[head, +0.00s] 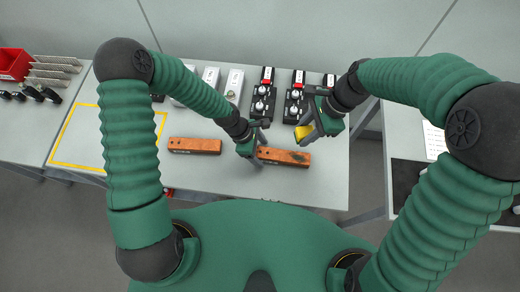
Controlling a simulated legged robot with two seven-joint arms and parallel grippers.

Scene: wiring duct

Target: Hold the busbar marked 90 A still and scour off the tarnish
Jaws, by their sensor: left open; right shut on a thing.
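Two copper-coloured busbars lie on the light grey bench. One busbar (195,146) is on the left; the other busbar (286,157) is to its right and has a darker patch toward its right end. Their markings are too small to read, so I cannot tell which is 90 A. My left gripper (256,150) is open at the left end of the right busbar; whether the fingers touch it I cannot tell. My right gripper (312,128) is shut on a yellow pad (303,132), just above and behind the right busbar.
Black devices with round white parts (262,92) stand along the back of the bench, with white boxes (234,86) to their left. A yellow taped outline (77,166) marks the bench's left part. A red bin (14,64) is at far left. The bench's front is clear.

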